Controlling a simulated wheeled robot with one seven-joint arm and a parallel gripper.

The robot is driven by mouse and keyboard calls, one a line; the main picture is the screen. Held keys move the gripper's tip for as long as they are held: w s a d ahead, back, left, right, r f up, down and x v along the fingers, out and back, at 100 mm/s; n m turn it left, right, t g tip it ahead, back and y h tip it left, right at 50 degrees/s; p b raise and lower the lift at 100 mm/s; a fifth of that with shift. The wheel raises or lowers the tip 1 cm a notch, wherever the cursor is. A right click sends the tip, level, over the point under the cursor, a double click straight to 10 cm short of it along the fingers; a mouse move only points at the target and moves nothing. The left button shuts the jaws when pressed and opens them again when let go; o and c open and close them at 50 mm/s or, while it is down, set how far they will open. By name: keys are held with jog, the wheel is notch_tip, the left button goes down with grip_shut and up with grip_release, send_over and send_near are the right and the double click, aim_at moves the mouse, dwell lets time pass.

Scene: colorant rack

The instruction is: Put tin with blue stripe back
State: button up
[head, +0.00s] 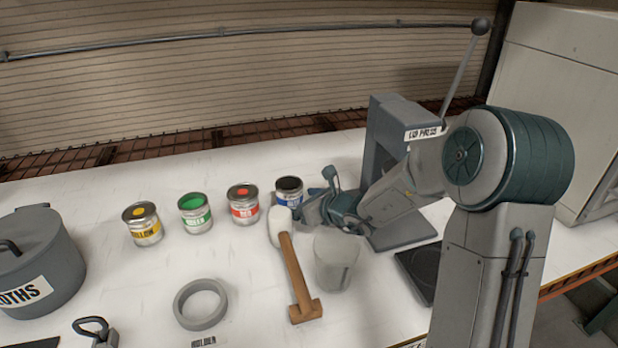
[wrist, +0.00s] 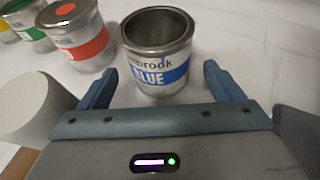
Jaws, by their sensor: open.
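The tin with the blue stripe (head: 289,191) stands upright at the right end of a row of tins on the white table. In the wrist view the tin (wrist: 160,58) is open-topped, with a blue band reading BLUE. My gripper (wrist: 163,90) is open, its two blue fingers apart on either side of the tin's near side.
To its left stand the red tin (head: 243,204), green tin (head: 195,213) and yellow tin (head: 143,224). A mallet (head: 293,265) and a pale cup (head: 336,260) are in front. A grey press (head: 385,125) stands right. A ring (head: 201,304) and a pot (head: 38,262) are left.

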aim_at(299, 201)
jog(key=v, duration=0.3)
jog(key=shift+s+d+r, duration=0.15)
jog(key=shift+s+d, duration=0.05)
jog(key=shift+d, duration=0.05)
notch_tip(299, 201, up, 8)
jog(key=p, duration=0.1)
jog(key=shift+s, duration=0.1)
